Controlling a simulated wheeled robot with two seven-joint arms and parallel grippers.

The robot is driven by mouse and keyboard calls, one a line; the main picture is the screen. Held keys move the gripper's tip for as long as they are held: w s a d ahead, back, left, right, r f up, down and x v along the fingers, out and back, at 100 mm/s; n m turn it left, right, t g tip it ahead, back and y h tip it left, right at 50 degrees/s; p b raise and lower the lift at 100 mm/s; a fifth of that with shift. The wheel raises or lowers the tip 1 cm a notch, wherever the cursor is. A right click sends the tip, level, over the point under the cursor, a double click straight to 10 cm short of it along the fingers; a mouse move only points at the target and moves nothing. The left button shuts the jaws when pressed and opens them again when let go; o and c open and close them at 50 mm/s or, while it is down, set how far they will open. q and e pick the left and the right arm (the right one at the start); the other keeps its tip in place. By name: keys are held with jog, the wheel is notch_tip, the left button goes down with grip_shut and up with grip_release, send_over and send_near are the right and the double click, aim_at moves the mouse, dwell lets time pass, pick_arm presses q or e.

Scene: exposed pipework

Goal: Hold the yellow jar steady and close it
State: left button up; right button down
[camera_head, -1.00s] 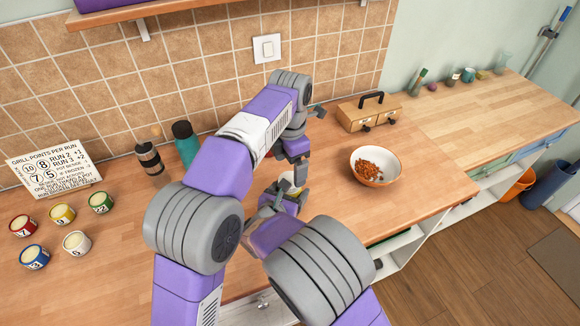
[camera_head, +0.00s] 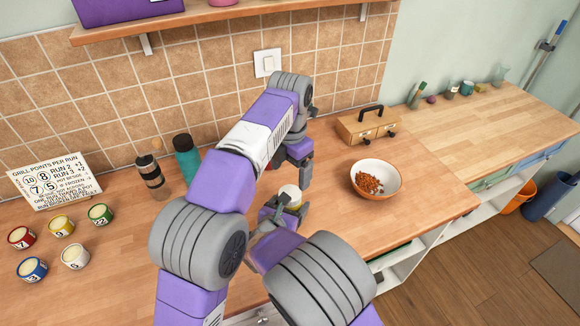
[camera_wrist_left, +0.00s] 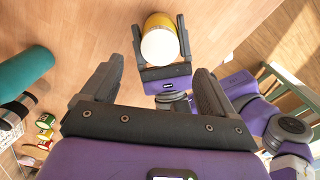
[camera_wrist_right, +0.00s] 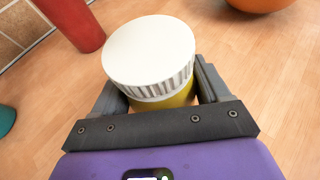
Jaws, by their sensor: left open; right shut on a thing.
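The yellow jar (camera_wrist_right: 180,97) stands upright with a white ribbed lid (camera_wrist_right: 148,50) on its top; I cannot tell how tight the lid is. My right gripper (camera_wrist_right: 155,85) is shut around the jar's body. The jar's white top (camera_head: 290,192) shows in the head view, partly hidden by the arms. In the left wrist view the yellow jar (camera_wrist_left: 159,21) and its lid (camera_wrist_left: 160,46) lie ahead of my left gripper (camera_wrist_left: 158,68). My left gripper is open and empty, and in the head view it (camera_head: 303,182) hangs just above and beside the jar.
A white and orange bowl (camera_head: 388,190) of brown bits stands right of the jar. A wooden box (camera_head: 362,128), teal bottle (camera_head: 186,155) and dark-banded shaker (camera_head: 150,178) stand at the back. A red cylinder (camera_wrist_right: 72,20) is near the jar. Small numbered tins stand far left.

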aim_at(291, 194)
pick_arm(q)
notch_tip(291, 194, down, 7)
jog(key=shift+f, duration=0.15)
jog(key=shift+c, duration=0.5)
jog(key=c, duration=1)
jog(key=shift+m, duration=1.6)
jog(key=o, duration=1.2)
jog(key=shift+c, duration=0.2)
jog(key=shift+s+d, duration=0.1)
